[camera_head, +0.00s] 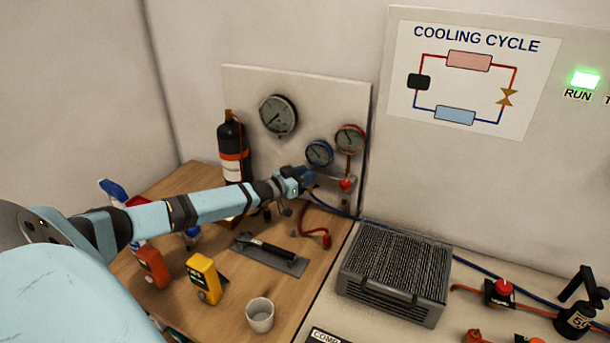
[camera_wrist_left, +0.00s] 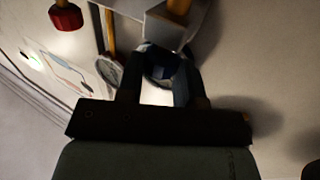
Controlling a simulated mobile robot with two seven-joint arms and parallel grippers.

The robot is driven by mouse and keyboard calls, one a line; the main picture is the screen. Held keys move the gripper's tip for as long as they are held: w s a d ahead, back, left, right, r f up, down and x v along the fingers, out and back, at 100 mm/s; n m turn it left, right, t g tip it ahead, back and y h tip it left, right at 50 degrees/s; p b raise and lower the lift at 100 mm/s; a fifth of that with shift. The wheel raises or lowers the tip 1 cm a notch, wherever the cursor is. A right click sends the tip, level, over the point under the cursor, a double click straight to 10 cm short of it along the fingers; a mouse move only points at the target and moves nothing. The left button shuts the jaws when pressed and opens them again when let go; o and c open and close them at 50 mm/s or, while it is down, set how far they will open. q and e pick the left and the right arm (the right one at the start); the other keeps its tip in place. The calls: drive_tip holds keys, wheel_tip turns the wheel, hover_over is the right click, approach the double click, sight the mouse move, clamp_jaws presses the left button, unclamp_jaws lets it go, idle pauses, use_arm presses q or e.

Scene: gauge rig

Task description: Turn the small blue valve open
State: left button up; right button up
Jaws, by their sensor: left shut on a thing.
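The small blue valve (camera_wrist_left: 160,68) shows dark blue between the fingers in the left wrist view, below the grey manifold block. In the head view my gripper covers most of it. My left gripper (camera_head: 306,178) reaches in from the left to the manifold under the blue-rimmed gauge (camera_head: 319,153). It also shows in the left wrist view (camera_wrist_left: 160,80), with its fingers shut on the valve's knob. The red valve knob (camera_head: 347,184) sits just right of the gripper, under the red-rimmed gauge (camera_head: 350,138). It is at the upper left of the left wrist view (camera_wrist_left: 66,17). My right gripper is not in view.
A large gauge (camera_head: 278,115) is on the grey backboard, with a black cylinder (camera_head: 233,147) left of it. A finned black unit (camera_head: 395,270) stands right.

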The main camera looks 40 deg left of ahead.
use_arm(q)
drive_tip(key=n+g+y+p, duration=0.2)
drive_tip(key=n+y+p, duration=0.1)
drive_tip(key=n+y, duration=0.1)
drive_tip(key=d+n+g+y+p, duration=0.1)
drive_tip(key=n+g+y+p, duration=0.1)
drive_tip(key=n+y, duration=0.2)
drive_tip(key=w+d+n+g+y+p, duration=0.1)
drive_tip(key=n+g+y+p, duration=0.2)
drive_tip(key=y, duration=0.6)
drive_tip(key=shift+f+n+p, duration=0.15)
drive_tip(key=shift+n+p, duration=0.2)
drive_tip(key=shift+n, duration=0.45)
drive_tip(key=n+g+y+b, duration=0.1)
drive_tip(key=g, duration=0.1)
drive_tip(key=n+g+y+b, duration=0.1)
drive_tip(key=n+g+y, duration=0.1)
drive_tip(key=g, duration=0.1)
drive_tip(key=shift+w+n+b, duration=0.15)
drive_tip(key=shift+n+b, duration=0.15)
drive_tip(key=shift+b, duration=0.1)
drive_tip(key=shift+r+g, duration=0.25)
drive_tip(key=shift+g, duration=0.15)
drive_tip(key=shift+a, duration=0.1)
